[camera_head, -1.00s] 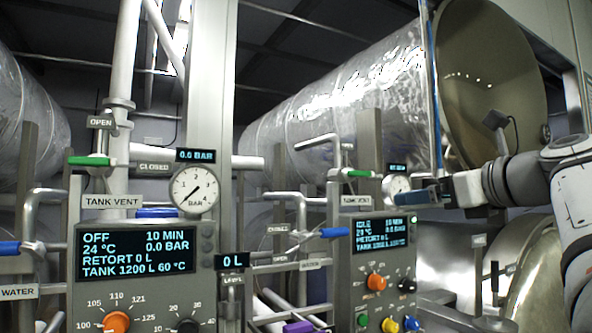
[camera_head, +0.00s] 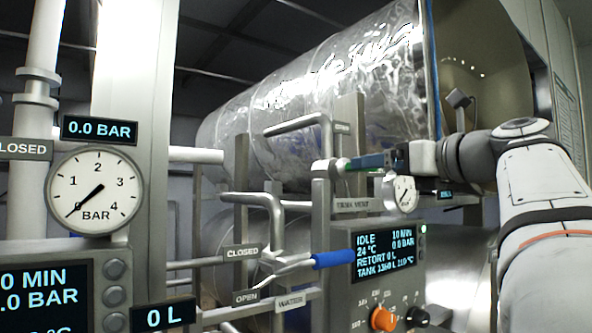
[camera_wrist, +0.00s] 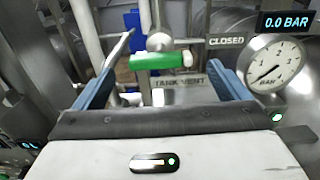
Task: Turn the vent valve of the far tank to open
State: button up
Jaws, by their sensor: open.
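The vent valve of the far tank has a green handle (camera_head: 362,162), lying about level above the label TANK VENT (camera_head: 352,204). In the wrist view the green handle (camera_wrist: 160,61) points right toward a CLOSED label (camera_wrist: 227,41), with a round metal knob (camera_wrist: 159,41) behind it. My gripper (camera_head: 378,159) is at the handle from the right; in the wrist view my gripper (camera_wrist: 157,70) is open, its blue fingers on either side of the handle. I cannot tell whether a finger touches it.
The far panel display (camera_head: 384,252) reads IDLE and 0.0 BAR. A gauge (camera_head: 402,194) sits just right of the valve and below my gripper; its needle is near zero. A blue-handled water valve (camera_head: 333,260) is below. The near gauge (camera_head: 95,190) and pipes stand at left.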

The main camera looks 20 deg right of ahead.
jog(key=p+x, duration=0.1)
jog(key=x, duration=0.6)
jog(key=shift+p, duration=0.4)
jog(key=shift+w, duration=0.1)
jog(key=shift+c, duration=0.2)
jog(key=c, duration=0.9)
jog(key=shift+c, duration=0.2)
